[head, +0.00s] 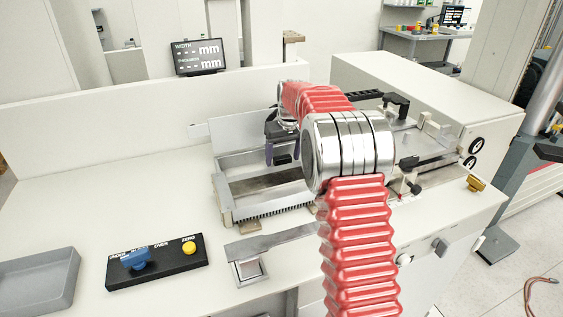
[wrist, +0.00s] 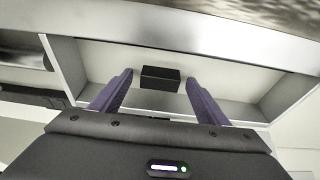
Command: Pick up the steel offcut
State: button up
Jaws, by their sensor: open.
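My gripper (head: 283,160) is open, its purple fingers pointing down over the metal fixture on the bench. In the wrist view my gripper (wrist: 158,78) has its two fingers spread apart, with a small dark block (wrist: 160,78) showing between the tips. They do not visibly touch the block, and its height below them is unclear. I cannot tell whether this block is the steel offcut. A flat grey steel strip (head: 275,241) lies near the front of the bench, beside a small square metal piece (head: 249,270). My arm hides part of the strip's right side.
The open metal fixture (head: 222,197) has raised walls and a toothed front edge. A black button panel (head: 157,264) and a grey tray (head: 35,280) stand to the left. A display (head: 200,57) stands behind.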

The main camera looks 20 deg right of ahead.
aim_at(283, 157)
jog(key=shift+c, duration=0.2)
jog(key=c, duration=1.3)
jog(key=shift+r, duration=0.1)
jog(key=shift+c, duration=0.2)
notch_tip(283, 157, up, 10)
dwell(0.5)
